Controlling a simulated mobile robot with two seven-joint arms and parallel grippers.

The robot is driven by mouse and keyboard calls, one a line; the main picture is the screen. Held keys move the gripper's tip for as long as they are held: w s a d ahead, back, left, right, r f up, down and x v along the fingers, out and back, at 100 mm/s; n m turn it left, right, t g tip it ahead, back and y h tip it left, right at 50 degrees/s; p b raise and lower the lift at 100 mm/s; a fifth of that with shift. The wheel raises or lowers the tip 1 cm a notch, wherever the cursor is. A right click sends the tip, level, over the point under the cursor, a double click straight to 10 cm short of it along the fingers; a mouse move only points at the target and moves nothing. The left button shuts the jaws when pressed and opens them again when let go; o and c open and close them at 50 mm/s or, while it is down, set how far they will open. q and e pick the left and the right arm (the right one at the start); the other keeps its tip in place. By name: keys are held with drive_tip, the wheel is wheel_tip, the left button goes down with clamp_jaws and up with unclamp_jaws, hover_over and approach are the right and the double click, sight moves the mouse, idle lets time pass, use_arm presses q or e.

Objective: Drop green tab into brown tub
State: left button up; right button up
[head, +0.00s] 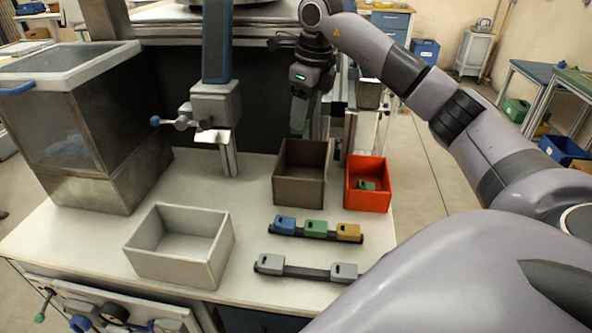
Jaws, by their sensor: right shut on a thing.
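My right gripper (299,122) points down just behind and above the brown tub (300,186). It is shut on a small green tab (298,130), which shows only partly at the fingertips. The brown tub is open-topped and stands at the back middle of the white table; its inside floor is mostly hidden. Another green tab (316,228) sits on a dark rail between a blue tab (284,224) and a yellow tab (348,232). One more green tab (366,185) lies in the red tub (369,202). My left gripper is out of view.
A white tub (174,262) stands at the front left. A grey press (216,100) stands behind, with a clear-sided cabinet (75,120) at the left. My right arm spans the right side.

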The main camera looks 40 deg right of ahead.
sight(304, 133)
drive_tip(key=shift+s+f, duration=0.1)
drive_tip(key=shift+f, duration=2.65)
drive_tip(key=o, duration=1.1)
drive_tip(key=shift+r, duration=0.1)
drive_tip(key=r, duration=0.4)
drive_tip(key=s+r, duration=0.1)
drive_tip(key=r, duration=0.2)
drive_tip(key=shift+d+b, duration=0.25)
drive_tip(key=shift+b, duration=0.1)
drive_tip(key=shift+f, duration=0.1)
